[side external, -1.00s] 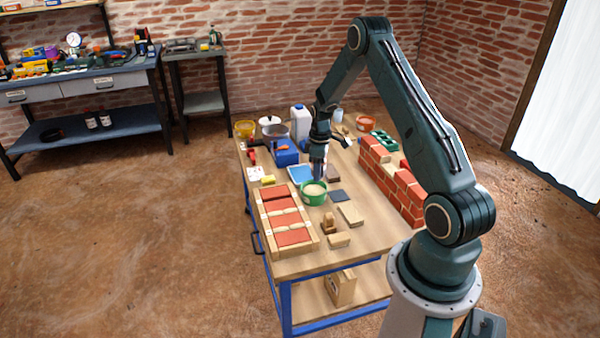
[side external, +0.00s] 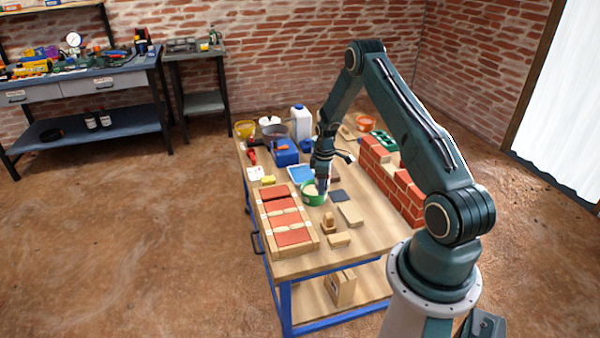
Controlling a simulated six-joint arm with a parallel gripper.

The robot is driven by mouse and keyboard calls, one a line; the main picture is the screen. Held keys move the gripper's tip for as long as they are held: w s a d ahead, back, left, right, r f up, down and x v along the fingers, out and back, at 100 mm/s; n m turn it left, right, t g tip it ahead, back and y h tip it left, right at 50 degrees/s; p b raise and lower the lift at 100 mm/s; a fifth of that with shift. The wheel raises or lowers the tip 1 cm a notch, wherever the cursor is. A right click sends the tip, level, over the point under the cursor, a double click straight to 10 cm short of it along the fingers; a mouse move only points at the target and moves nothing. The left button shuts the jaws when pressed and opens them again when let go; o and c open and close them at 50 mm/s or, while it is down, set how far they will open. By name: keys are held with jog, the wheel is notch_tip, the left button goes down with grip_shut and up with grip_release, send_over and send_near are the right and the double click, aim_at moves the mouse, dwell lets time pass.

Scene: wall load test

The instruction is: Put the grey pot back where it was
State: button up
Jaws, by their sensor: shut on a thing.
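My gripper (side external: 322,187) is low over the right side of a green bowl (side external: 313,198) of pale, cream-coloured material. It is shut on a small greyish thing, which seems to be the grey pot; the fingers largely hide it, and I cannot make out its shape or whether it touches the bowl. The bowl stands on the workbench (side external: 372,240). A larger grey round container (side external: 275,131) stands at the back left of the bench, behind a blue box (side external: 285,156).
A red brick wall (side external: 392,187) stands to the right of my gripper. A wooden frame with red bricks (side external: 287,220) lies at the front left. A blue tray (side external: 300,174), a dark square plate (side external: 338,195) and wooden blocks (side external: 350,215) surround the bowl. The bench's front right is clear.

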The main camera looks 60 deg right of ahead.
send_over(321, 215)
notch_tip(321, 215, down, 8)
jog(key=shift+a+f, duration=0.1)
dwell(0.3)
jog(key=shift+f, duration=1.85)
jog(key=o, duration=0.7)
jog(key=shift+f, duration=0.15)
jog(key=shift+r, duration=6.2)
